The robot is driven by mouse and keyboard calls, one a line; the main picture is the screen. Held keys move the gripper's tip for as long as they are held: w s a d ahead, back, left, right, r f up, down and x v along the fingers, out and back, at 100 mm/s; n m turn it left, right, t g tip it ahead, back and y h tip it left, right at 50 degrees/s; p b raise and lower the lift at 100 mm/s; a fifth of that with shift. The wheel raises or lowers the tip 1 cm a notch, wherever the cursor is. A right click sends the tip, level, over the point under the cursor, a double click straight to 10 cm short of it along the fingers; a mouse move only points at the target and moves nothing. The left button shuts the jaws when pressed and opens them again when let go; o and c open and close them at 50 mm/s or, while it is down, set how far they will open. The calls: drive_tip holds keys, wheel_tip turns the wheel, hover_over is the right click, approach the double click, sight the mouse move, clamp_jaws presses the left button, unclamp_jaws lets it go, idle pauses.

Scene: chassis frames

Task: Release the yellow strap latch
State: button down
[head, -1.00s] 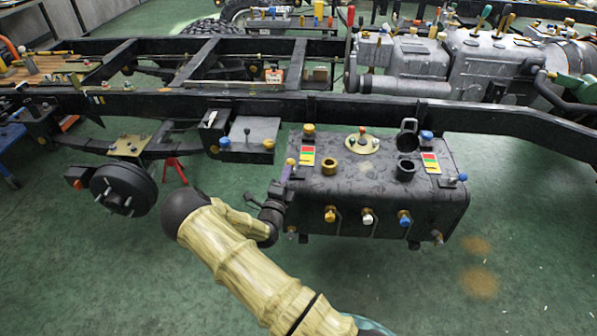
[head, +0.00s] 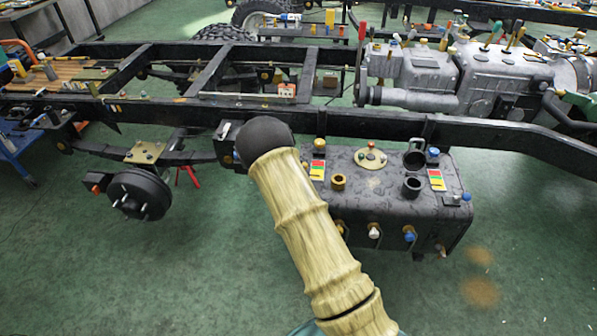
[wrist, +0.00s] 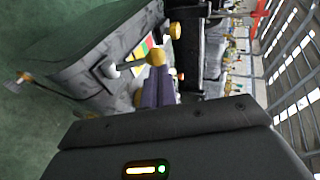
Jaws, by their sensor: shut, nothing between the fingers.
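The dark tank (head: 400,205) hangs under the frame rail. It carries a yellow knob (head: 319,146) at its top left edge. An orange-yellow front lever (head: 340,228) is partly behind my arm. I cannot tell for certain which is the yellow strap latch. In the wrist view, my gripper (wrist: 157,80) is shut and empty, its dark purple fingers pointing toward a yellow knob (wrist: 155,57) right at their tips. Whether they touch is unclear. A white knob (wrist: 108,68) is to the left. My arm hides the gripper in the head view.
A white lever (head: 374,232) and a blue lever (head: 409,235) are on the tank front. A brass filler neck (head: 338,182) and an open dark neck (head: 412,186) stand on top. The black rail (head: 470,132) runs behind. The green floor in front is clear.

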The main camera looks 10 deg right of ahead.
drive_tip(key=shift+s+a+f, duration=0.1)
drive_tip(key=shift+f, duration=0.05)
drive_tip(key=shift+r, duration=0.7)
drive_tip(key=shift+p, duration=0.3)
drive_tip(key=s+a+r+p, duration=0.1)
drive_tip(key=s+a+r, duration=0.4)
drive_tip(key=s+r, duration=0.3)
drive_tip(key=shift+a+r, duration=0.4)
drive_tip(key=shift+r, duration=0.55)
drive_tip(key=shift+w, duration=0.15)
